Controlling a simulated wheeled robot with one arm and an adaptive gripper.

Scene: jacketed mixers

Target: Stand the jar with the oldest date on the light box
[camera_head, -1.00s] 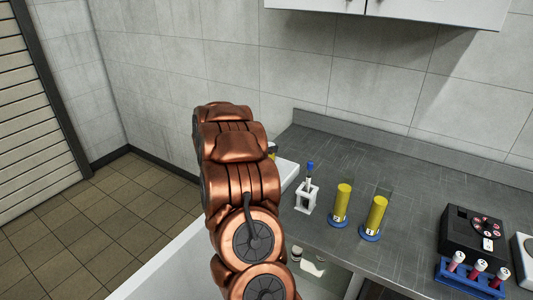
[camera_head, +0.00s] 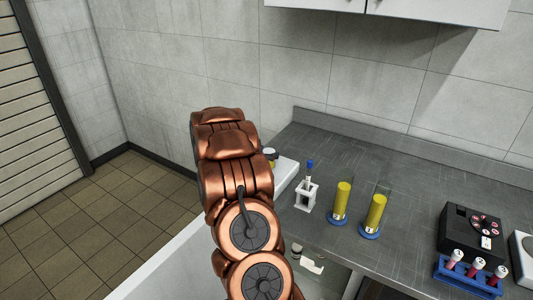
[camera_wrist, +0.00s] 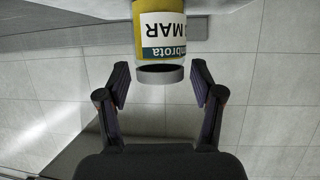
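In the wrist view a jar (camera_wrist: 167,35) with yellow contents, a grey lid and a white-and-green label appears upside down, lid towards me. The label shows "MAR" and part of a word ending in "mbrota"; the rest of the date is out of frame. My gripper (camera_wrist: 160,70) is open, with a fingertip on each side of the lid and gaps on both sides. In the head view a jar (camera_head: 269,153) with a pale lid shows just right of my arm, by a white box-like surface (camera_head: 286,171). I cannot tell whether this is the light box. My arm hides my gripper there.
On the grey counter (camera_head: 400,200) stand a white holder with a blue-topped item (camera_head: 307,192), two yellow-filled cylinders on blue bases (camera_head: 342,202) (camera_head: 373,216), a black device (camera_head: 470,233) and a blue tube rack (camera_head: 468,277). The wall is close behind.

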